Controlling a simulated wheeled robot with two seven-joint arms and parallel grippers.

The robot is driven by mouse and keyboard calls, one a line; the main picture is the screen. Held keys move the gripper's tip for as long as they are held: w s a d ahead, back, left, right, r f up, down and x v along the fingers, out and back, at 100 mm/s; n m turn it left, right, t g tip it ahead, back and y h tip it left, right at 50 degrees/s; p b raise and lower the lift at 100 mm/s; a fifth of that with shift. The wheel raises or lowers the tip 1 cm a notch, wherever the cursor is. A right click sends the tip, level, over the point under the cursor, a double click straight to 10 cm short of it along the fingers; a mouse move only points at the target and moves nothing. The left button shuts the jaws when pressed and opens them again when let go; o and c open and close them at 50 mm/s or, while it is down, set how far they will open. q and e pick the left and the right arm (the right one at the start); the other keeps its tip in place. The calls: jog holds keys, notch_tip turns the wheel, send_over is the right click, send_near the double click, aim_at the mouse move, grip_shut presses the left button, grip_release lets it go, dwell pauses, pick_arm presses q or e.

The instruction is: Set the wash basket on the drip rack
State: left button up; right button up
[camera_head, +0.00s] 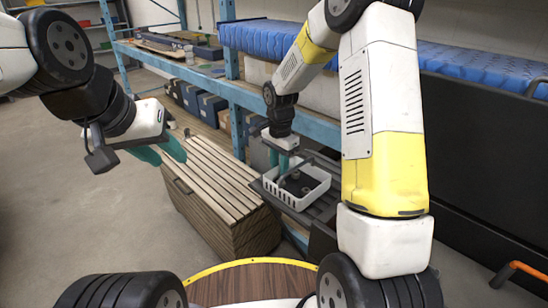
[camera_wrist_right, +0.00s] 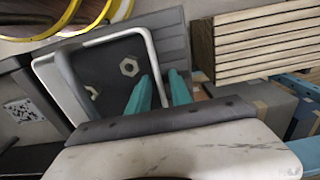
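The wash basket (camera_head: 318,192) is white with slotted walls and a dark handle. It stands upright on a dark grey slatted surface (camera_head: 327,207), with dark parts inside; a hex nut (camera_wrist_right: 129,67) shows in the right wrist view. My right gripper (camera_head: 284,160) points down at the basket's far left side. In the right wrist view its teal fingers (camera_wrist_right: 160,90) stand apart on either side of the white rim, with small gaps. My left gripper (camera_head: 162,153) is open and empty over the left part of a wooden slatted chest. I cannot tell which slatted surface is the drip rack.
The wooden slatted chest (camera_head: 212,170) stands left of the basket, its top clear. Behind are blue shelving (camera_head: 205,83) with bins and a blue mattress (camera_head: 440,62). A yellow-edged round wooden top (camera_head: 250,285) lies in front. Floor at left is free.

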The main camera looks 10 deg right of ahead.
jog(key=shift+r, duration=0.15)
notch_tip(320, 180, up, 12)
jog(key=s+d+r+n+t+y, duration=0.1)
jog(key=s+d+r+n+t, duration=0.25)
jog(key=s+r, duration=0.6)
jog(key=s+r+n+t+y, duration=0.1)
jog(key=s+n, duration=0.6)
jog(key=s, duration=0.7)
jog(key=shift+d+r+t, duration=0.2)
jog(key=shift+d+t, duration=0.2)
jog(key=shift+t, duration=0.45)
jog(key=shift+s+d+n, duration=0.1)
jog(key=shift+n, duration=0.15)
